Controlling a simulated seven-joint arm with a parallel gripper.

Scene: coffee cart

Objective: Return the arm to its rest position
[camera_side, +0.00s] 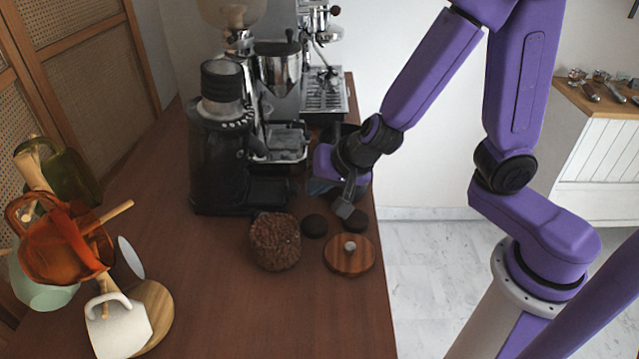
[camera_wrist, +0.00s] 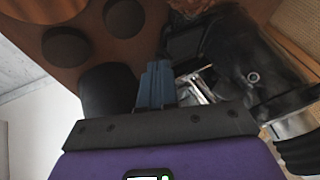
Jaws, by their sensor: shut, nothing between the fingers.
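My purple arm reaches in from the right over the counter in the side view. My gripper (camera_side: 346,205) points down, shut and empty, above the counter's right part, close to two dark round pucks. In the wrist view my gripper (camera_wrist: 155,72) shows as closed grey-blue fingers with nothing between them. One puck (camera_side: 314,226) lies left of the fingertips and another (camera_side: 355,221) lies just beside them; I cannot tell whether the fingers touch it.
A jar of coffee beans (camera_side: 275,241) and a round wooden lid (camera_side: 349,255) stand in front of the gripper. A black grinder (camera_side: 222,150) and an espresso machine (camera_side: 325,90) stand behind. A mug tree with several mugs (camera_side: 118,325) is at left. The front counter is clear.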

